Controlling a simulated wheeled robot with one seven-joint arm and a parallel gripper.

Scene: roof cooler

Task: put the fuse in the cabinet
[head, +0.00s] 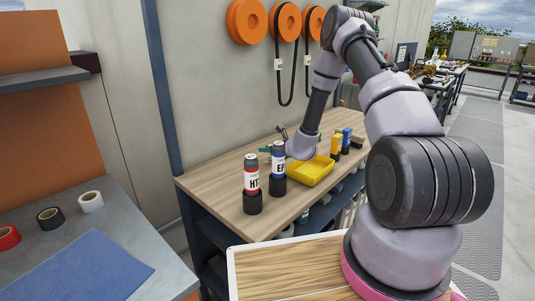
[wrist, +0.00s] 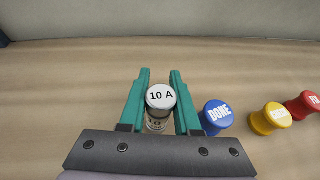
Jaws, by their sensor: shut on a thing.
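The fuse (wrist: 161,97) has a silver cap marked "10 A" and a clear body below it. My gripper (wrist: 160,90) has teal fingers on both sides of the fuse and is shut on it, above the wooden bench in the wrist view. In the head view my gripper (head: 267,149) is low over the bench, partly hidden behind a blue-labelled cylinder; the fuse cannot be made out there. I cannot identify a cabinet in either view.
The bench (head: 222,182) holds a red-labelled cylinder (head: 251,176), the blue-labelled cylinder (head: 278,160) and a yellow tray (head: 311,172). Blue (wrist: 217,115), yellow (wrist: 271,118) and red (wrist: 304,104) knobs stand right of the fuse. Orange reels (head: 246,21) hang on the wall.

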